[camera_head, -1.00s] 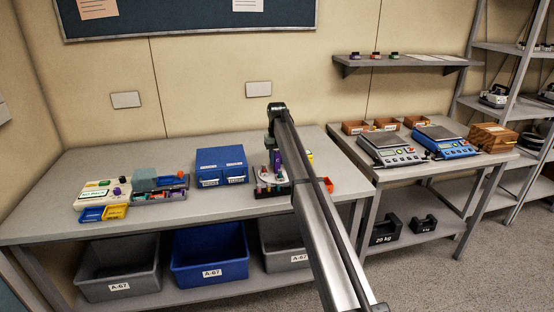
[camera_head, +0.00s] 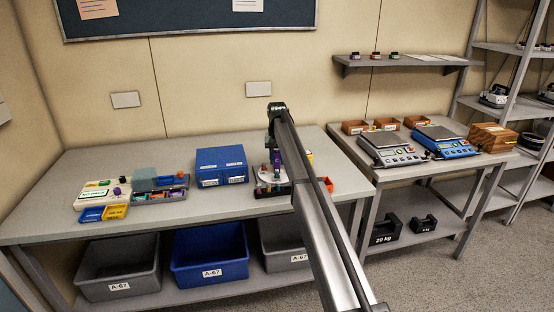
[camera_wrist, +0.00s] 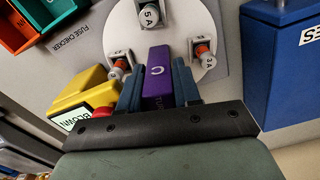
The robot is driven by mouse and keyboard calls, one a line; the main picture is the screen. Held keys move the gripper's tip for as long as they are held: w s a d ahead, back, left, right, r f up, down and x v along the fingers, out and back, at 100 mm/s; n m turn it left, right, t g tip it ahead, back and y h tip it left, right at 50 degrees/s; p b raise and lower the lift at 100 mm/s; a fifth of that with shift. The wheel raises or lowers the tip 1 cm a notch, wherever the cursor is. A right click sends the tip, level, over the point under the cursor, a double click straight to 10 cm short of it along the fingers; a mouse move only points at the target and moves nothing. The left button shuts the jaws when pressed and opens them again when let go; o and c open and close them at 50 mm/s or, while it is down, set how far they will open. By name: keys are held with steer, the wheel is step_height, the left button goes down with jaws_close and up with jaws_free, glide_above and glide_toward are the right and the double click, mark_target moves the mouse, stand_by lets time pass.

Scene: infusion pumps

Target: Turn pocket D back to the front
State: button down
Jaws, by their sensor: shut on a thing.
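A white round disc (camera_wrist: 190,22) fills the top of the wrist view, on a grey base marked FUSE CHECKER. Small pocket letters are not readable, so I cannot tell which pocket is D. In the head view the disc (camera_head: 265,178) is partly hidden by my arm.
A blue box (camera_wrist: 285,60) stands close on the right. Green and red-orange trays (camera_wrist: 15,30) lie at upper left. The table's left half holds other devices (camera_head: 105,190).

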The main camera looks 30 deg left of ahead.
steer(key=shift+m, duration=7.7)
steer(key=c, duration=1.2)
jaws_free()
steer(key=shift+o, duration=0.2)
steer(key=shift+r, duration=0.1)
step_height(320, 180, up, 14)
